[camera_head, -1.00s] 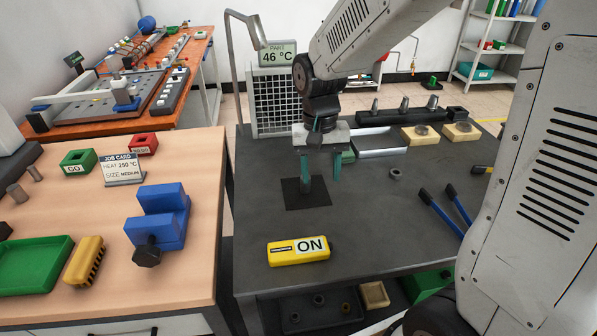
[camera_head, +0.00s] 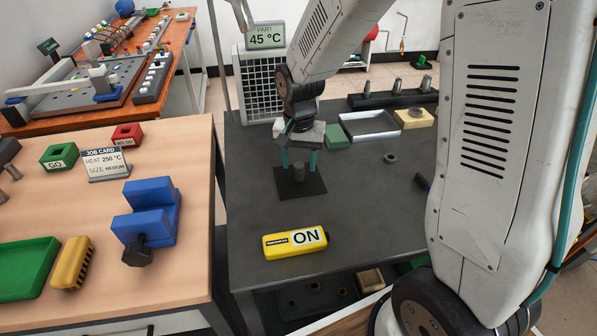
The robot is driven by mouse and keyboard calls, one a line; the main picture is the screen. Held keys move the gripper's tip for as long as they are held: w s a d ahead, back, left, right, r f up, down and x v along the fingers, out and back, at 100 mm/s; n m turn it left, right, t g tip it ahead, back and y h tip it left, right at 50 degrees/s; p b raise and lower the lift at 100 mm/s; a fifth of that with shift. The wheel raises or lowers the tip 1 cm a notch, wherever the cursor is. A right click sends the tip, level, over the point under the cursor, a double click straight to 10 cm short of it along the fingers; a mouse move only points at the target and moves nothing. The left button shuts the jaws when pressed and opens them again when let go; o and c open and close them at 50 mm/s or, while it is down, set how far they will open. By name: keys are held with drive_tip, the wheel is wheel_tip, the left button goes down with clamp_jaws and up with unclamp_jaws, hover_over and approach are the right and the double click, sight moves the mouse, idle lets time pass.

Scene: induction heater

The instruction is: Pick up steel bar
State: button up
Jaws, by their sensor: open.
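A short dark grey steel bar (camera_head: 299,173) stands upright on a black square pad (camera_head: 314,186) on the dark table. My gripper (camera_head: 300,166) points down over the pad, with its two green fingers apart on either side of the bar. It is open, and I cannot tell whether either finger touches the bar. The gripper body hides the top of the bar from above. A display reading PART 45 °C (camera_head: 265,37) stands behind.
A yellow ON box (camera_head: 290,245) lies in front of the pad. A blue block (camera_head: 150,220) stands on the wooden bench. My arm covers the right side.

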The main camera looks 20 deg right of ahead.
drive_tip(key=shift+f, duration=0.9)
clamp_jaws()
drive_tip(key=shift+r, duration=0.1)
